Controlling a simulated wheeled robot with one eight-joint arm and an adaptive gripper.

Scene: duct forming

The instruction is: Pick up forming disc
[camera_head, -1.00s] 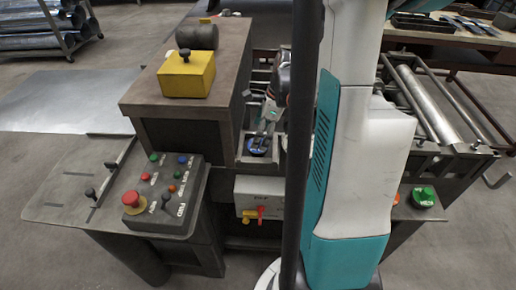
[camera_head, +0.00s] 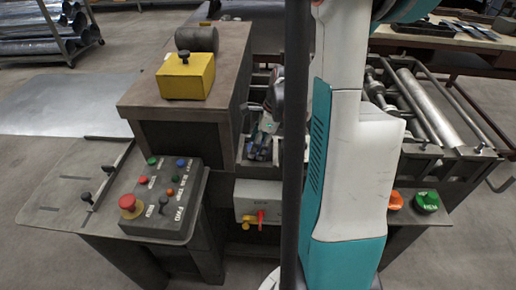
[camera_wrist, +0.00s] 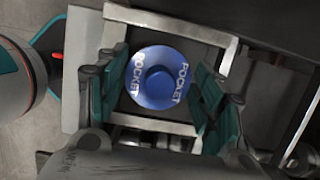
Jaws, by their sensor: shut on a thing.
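The forming disc (camera_wrist: 158,77) is a round blue disc with a raised centre knob and white "POCKET" lettering, seen from above in the wrist view. It lies over a square grey metal frame (camera_wrist: 187,30). My gripper (camera_wrist: 157,92) has its dark green fingers at the left and right of the disc and is shut on it. In the head view my gripper (camera_head: 260,146) is low in the recess of the machine, and its fingers hide most of the disc. Whether the disc touches the frame below cannot be told.
A control panel (camera_head: 165,198) with buttons stands at left. A yellow box (camera_head: 186,76) with a black knob sits on the cabinet above the recess. A grey switch box (camera_head: 257,200) is on the front. Rollers (camera_head: 428,108) are at right, with orange and green buttons (camera_head: 426,201) nearby.

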